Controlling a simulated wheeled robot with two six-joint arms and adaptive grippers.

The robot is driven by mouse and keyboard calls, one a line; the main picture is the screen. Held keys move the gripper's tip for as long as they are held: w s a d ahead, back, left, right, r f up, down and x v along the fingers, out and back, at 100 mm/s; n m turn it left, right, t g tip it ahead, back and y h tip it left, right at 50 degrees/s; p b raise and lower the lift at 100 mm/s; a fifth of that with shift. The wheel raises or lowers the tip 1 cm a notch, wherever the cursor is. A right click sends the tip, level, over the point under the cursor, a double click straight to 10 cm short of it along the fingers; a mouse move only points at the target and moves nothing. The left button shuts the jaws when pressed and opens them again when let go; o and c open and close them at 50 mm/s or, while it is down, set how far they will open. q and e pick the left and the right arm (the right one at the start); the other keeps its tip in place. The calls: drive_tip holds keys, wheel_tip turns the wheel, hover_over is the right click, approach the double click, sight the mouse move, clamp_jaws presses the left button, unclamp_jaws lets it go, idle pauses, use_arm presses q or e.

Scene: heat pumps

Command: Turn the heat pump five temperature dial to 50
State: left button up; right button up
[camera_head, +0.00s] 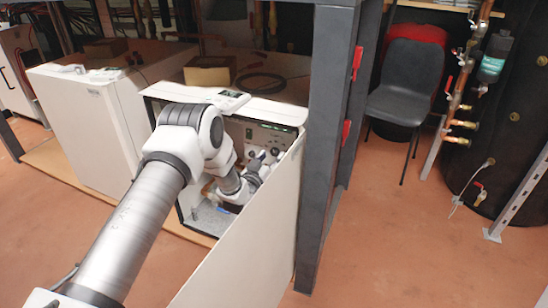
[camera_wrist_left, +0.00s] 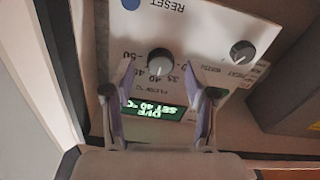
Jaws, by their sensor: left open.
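The open heat pump (camera_head: 264,107) has a control panel (camera_head: 281,134) with dark dials inside its front. My left gripper (camera_head: 258,168) reaches in at this panel. In the left wrist view the panel appears upside down. A black temperature dial (camera_wrist_left: 160,63) with a pale face sits between the fingers of my open left gripper (camera_wrist_left: 160,72), with numbers around it. A gap shows on both sides, so the fingers do not appear closed on it. My right gripper is out of view.
A second dial (camera_wrist_left: 241,51) and a blue button (camera_wrist_left: 130,4) are on the same panel. The opened white door panel (camera_head: 252,245) stands close at the right of my arm. A dark post (camera_head: 330,130) rises beside it. Another white unit (camera_head: 85,120) stands left.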

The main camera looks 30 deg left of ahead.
use_arm(q)
drive_tip(key=shift+w+a, duration=0.1)
drive_tip(key=shift+w, duration=0.7)
clamp_jaws()
drive_tip(key=shift+r, duration=0.1)
drive_tip(key=m+p, duration=0.1)
drive_tip(key=m, duration=0.2)
drive_tip(key=shift+m, duration=0.4)
drive_tip(key=m+p, duration=0.1)
drive_tip(key=m, duration=0.3)
drive_tip(key=shift+m, duration=0.3)
drive_tip(key=m+p, duration=0.2)
drive_tip(key=m, duration=0.3)
drive_tip(key=shift+m, duration=1.2)
